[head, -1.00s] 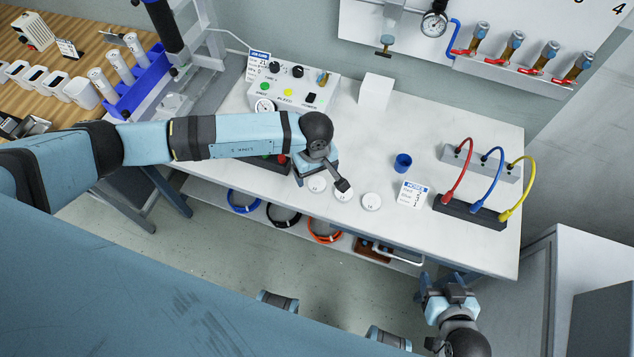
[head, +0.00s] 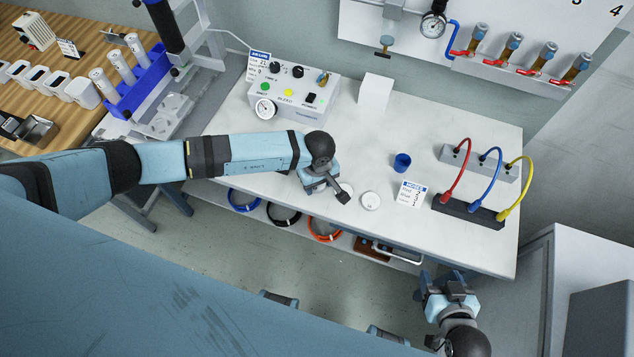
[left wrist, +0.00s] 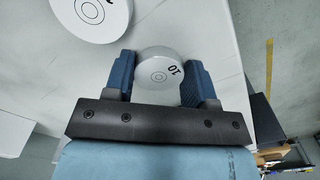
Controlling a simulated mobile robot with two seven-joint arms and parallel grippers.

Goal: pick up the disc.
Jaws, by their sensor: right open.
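A white disc marked 10 (left wrist: 160,70) lies between the two blue fingers of my left gripper (left wrist: 160,82) in the left wrist view. The fingers are close on both sides of it; I cannot tell whether they press on it. In the head view my left gripper (head: 327,188) is low at the front of the white table and hides most of what is under it. Another white disc (head: 371,201) lies just to its right. A larger-looking disc (left wrist: 90,14) shows at the top left of the wrist view. My right gripper (head: 447,284) is open and empty, in front of the table.
A blue cup (head: 402,162) and a small label card (head: 410,193) stand right of the discs. A block with red, blue and yellow cables (head: 468,209) is further right. A control box (head: 293,97) stands behind my left arm. The table's middle is mostly clear.

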